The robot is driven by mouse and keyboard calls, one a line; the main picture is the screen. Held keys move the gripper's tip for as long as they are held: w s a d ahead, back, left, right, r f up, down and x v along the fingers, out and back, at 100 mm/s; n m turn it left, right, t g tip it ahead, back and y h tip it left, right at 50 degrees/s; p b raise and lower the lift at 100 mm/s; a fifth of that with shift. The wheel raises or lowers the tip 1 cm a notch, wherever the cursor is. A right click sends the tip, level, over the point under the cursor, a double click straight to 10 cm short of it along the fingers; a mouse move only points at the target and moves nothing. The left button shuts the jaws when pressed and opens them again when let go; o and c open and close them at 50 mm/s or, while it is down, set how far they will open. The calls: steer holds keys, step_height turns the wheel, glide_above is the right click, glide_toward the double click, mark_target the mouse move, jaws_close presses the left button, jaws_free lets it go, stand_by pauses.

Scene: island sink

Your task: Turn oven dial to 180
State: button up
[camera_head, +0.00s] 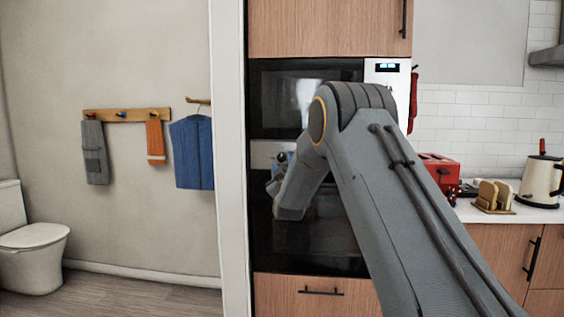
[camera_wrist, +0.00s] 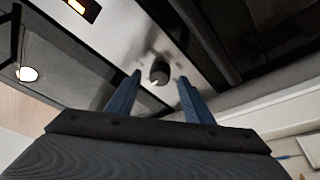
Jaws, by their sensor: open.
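The oven (camera_head: 322,238) is built into the tall wooden cabinet, with its dark glass door below a pale control panel (camera_head: 266,150). My arm hides much of the panel and door in the head view. In the wrist view, a round dark dial (camera_wrist: 159,71) with a small pale mark sits on the brushed metal panel (camera_wrist: 128,38). My gripper (camera_wrist: 159,78) is open, its two blue fingers on either side of the dial in the picture. I cannot tell whether they touch it. An orange-lit display (camera_wrist: 83,8) shows at the top left; its digits are not legible.
A microwave (camera_head: 283,85) sits above the oven, with a drawer (camera_head: 310,294) below. A white door frame (camera_head: 229,160) stands close on the left. A counter at right holds a red toaster (camera_head: 437,170), a toast rack (camera_head: 493,196) and a kettle (camera_head: 540,181).

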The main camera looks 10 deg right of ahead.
steer(key=shift+x, duration=0.9)
steer(key=shift+c, duration=0.4)
steer(key=c, duration=1)
steer(key=shift+o, duration=0.2)
